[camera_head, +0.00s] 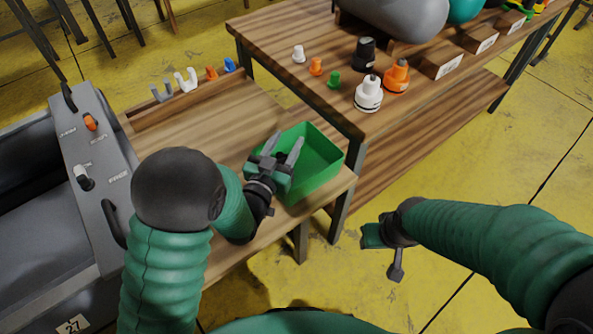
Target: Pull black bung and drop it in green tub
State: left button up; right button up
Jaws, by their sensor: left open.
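The green tub (322,177) stands on the wooden bench near its right end. My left gripper (285,145) is above the tub's left part, its two grey fingers apart with nothing seen between them. The visible part of the tub's floor looks empty; the gripper hides the rest. A grey boat panel at left holds an orange fitting (90,122) and a white-and-black fitting (84,177). I cannot tell whether the latter is the black bung. My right gripper (384,254) hangs over the yellow floor at right, seen edge-on, apart from everything.
The bench (215,135) has a rack of small coloured clips (186,79) at its back. The higher table (290,25) bears small white, orange and green plugs, larger black (365,53), orange and white capped pieces, and a grey cylinder. Open yellow floor lies at right.

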pick_arm(q)
jog(key=p+v, duration=1.2)
jog(key=v, duration=0.4)
jog(key=shift+s, duration=0.35)
